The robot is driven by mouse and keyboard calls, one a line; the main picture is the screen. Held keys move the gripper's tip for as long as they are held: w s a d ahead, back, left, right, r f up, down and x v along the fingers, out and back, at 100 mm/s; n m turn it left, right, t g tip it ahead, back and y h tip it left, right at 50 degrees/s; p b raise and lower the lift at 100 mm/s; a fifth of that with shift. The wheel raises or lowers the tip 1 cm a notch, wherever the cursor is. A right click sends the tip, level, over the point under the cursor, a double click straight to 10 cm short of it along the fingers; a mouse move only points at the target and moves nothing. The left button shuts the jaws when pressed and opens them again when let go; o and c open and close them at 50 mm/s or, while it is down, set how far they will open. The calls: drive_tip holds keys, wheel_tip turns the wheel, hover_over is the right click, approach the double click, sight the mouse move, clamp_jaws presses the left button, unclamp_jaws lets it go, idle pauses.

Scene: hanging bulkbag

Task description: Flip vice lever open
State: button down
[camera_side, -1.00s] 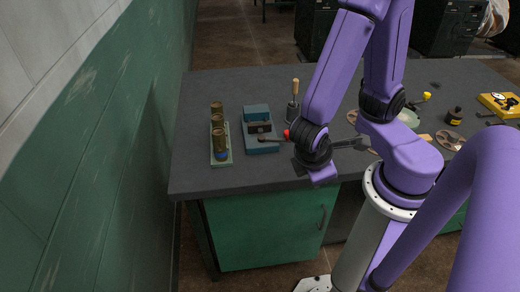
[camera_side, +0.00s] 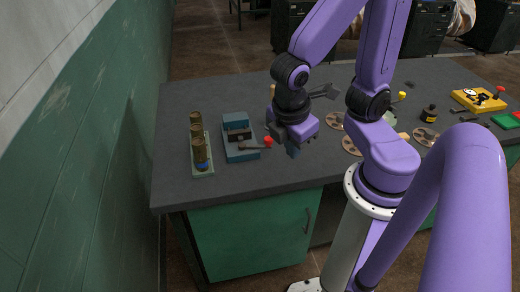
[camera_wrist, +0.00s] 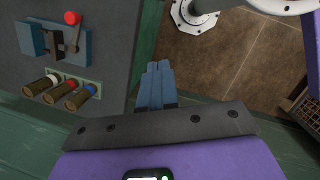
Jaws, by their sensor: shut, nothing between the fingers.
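The blue vice (camera_side: 238,137) stands on the grey workbench, left of my arm in the side view. Its lever (camera_side: 254,146) ends in a red knob (camera_side: 268,142) that points right, toward my gripper. In the wrist view the vice (camera_wrist: 35,38) is at the upper left, with the lever (camera_wrist: 73,38) and its red knob (camera_wrist: 71,17) beside it. My gripper (camera_side: 292,150) is to the right of the red knob, apart from it. In the wrist view my blue-grey fingers (camera_wrist: 157,82) are together and empty, beyond the bench edge in the picture.
A tray (camera_side: 202,167) with several brass cylinders (camera_side: 199,150) stands left of the vice. Several brown discs (camera_side: 352,145) lie right of my gripper. A yellow box (camera_side: 478,100) is at the far right.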

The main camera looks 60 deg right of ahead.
drive_tip(key=w+f+n+h, duration=0.3)
drive_tip(key=w+f+h, duration=0.3)
drive_tip(key=n+t+h, duration=0.4)
drive_tip(key=h, duration=0.1)
approach(268, 142)
drive_tip(key=x, duration=0.2)
drive_tip(key=f+x, duration=0.1)
drive_tip(key=x, duration=0.2)
drive_tip(key=shift+w+f, duration=0.15)
drive_tip(key=shift+w, duration=0.05)
drive_tip(key=shift+w+d, duration=0.2)
drive_tip(key=shift+d, duration=0.4)
drive_tip(key=shift+d+n+t, duration=0.6)
drive_tip(key=shift+d+n, duration=0.05)
drive_tip(key=shift+n, duration=0.05)
drive_tip(key=shift+w+d, duration=0.1)
drive_tip(key=shift+d, duration=0.45)
